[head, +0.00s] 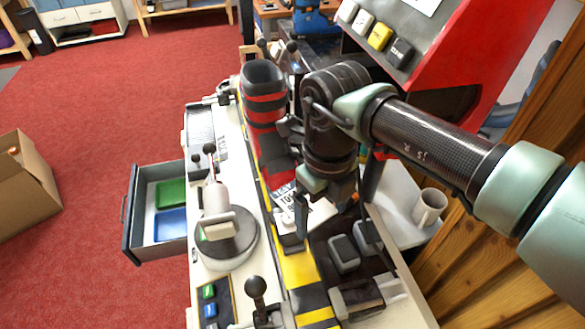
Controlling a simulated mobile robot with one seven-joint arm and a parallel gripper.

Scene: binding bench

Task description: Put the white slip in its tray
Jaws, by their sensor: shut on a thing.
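My gripper (324,205) points down over the dark middle of the bench, shut on what looks like the white slip (322,213). The slip shows as a pale patch between the fingers. My wrist and fingers hide part of it. A printed white piece (286,200) shows just left of the fingers; I cannot tell whether it is part of the same slip. In the open drawer (130,215) at the left lie a green tray (171,194) and a blue tray (170,224). No tray marked for the white slip can be made out.
A red and black cylinder (263,95) stands upright behind my gripper. A round dark disc (227,236) with a lever stands left of the yellow-black strip (298,269). A mug (429,207) is at right. A red panel with buttons (379,37) rises behind. A cardboard box (22,185) stands far left.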

